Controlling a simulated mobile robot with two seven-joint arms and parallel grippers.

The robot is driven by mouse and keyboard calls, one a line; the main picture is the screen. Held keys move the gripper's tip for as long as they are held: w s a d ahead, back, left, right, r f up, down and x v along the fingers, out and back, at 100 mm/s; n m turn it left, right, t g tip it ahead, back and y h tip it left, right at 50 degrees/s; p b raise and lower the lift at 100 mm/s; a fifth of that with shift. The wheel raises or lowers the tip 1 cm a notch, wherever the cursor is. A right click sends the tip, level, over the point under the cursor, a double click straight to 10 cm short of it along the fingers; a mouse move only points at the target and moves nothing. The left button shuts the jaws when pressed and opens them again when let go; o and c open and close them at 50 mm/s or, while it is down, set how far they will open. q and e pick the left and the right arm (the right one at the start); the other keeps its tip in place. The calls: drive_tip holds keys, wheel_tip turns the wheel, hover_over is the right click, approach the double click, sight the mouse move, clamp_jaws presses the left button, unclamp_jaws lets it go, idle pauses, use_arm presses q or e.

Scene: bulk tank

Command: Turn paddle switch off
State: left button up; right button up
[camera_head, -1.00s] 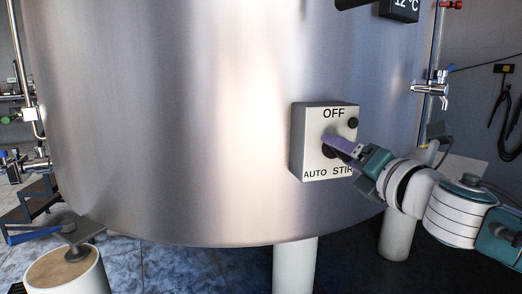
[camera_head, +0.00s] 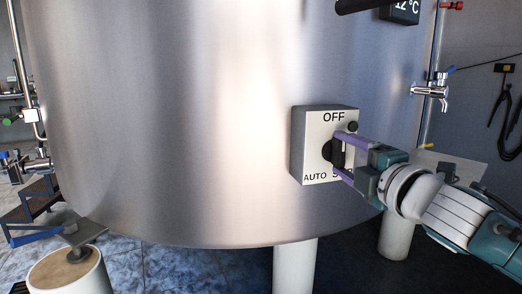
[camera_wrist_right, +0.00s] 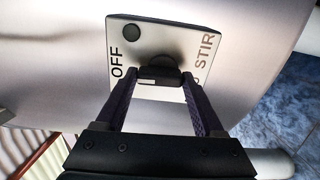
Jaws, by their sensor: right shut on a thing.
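The switch box (camera_head: 312,140) is a pale-faced grey box on the steel tank, with OFF at the top and AUTO and STIR along the bottom. Its dark paddle switch (camera_head: 336,152) sits mid-face and also shows in the right wrist view (camera_wrist_right: 158,68). My right gripper (camera_head: 347,155) reaches in from the right, its two purple fingers one above the other, shut on the paddle. In the right wrist view the gripper (camera_wrist_right: 158,84) has a finger on each side of it. The fingers cover part of STIR. I cannot tell exactly which label the paddle points to. My left gripper is not in view.
A small dark round button (camera_head: 352,126) is close above the upper finger. The big steel tank (camera_head: 180,120) fills the middle. A tap (camera_head: 430,90) sticks out at its right. A white tank leg (camera_head: 294,265) stands below the box.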

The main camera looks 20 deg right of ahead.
drive_tip(key=shift+m, duration=0.3)
drive_tip(key=o, duration=1.4)
drive_tip(key=shift+s, duration=0.35)
drive_tip(key=s, duration=0.3)
drive_tip(key=s+p, duration=0.1)
drive_tip(key=s, duration=0.2)
drive_tip(key=s+a, duration=0.1)
drive_tip(key=s, duration=0.2)
drive_tip(key=shift+s+p, duration=0.1)
drive_tip(key=shift+p, duration=0.3)
